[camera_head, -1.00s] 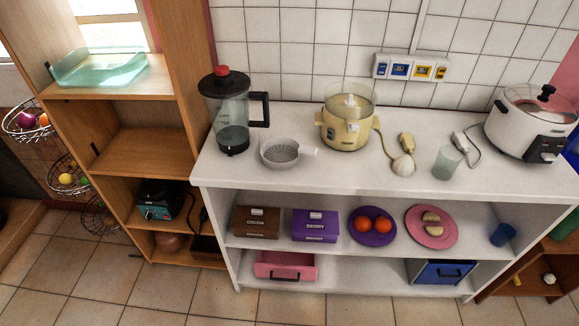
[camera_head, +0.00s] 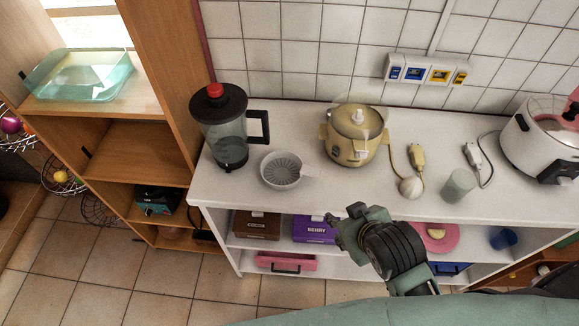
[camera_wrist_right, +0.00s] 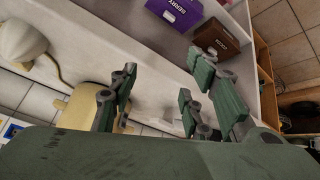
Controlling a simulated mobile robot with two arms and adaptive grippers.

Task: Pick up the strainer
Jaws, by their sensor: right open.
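The strainer (camera_head: 282,169) is a pale grey, round, shallow bowl with a short handle pointing right. It sits on the white counter (camera_head: 225,199), just right of the blender (camera_head: 229,125), in the head view. My right gripper (camera_head: 346,222) is in front of the counter's front edge, to the right of and nearer than the strainer, apart from it. In the right wrist view my right gripper (camera_wrist_right: 163,85) has its green fingers spread with nothing held between them. There the strainer is not clear to make out. My left gripper is not in view.
A yellow cooker (camera_head: 354,135) stands right of the strainer, with a corded hand tool (camera_head: 412,183) and a cup (camera_head: 458,185) beyond. A white rice cooker (camera_head: 541,140) stands at the right end. A wooden shelf (camera_head: 135,150) is at left. Bare counter lies before the strainer.

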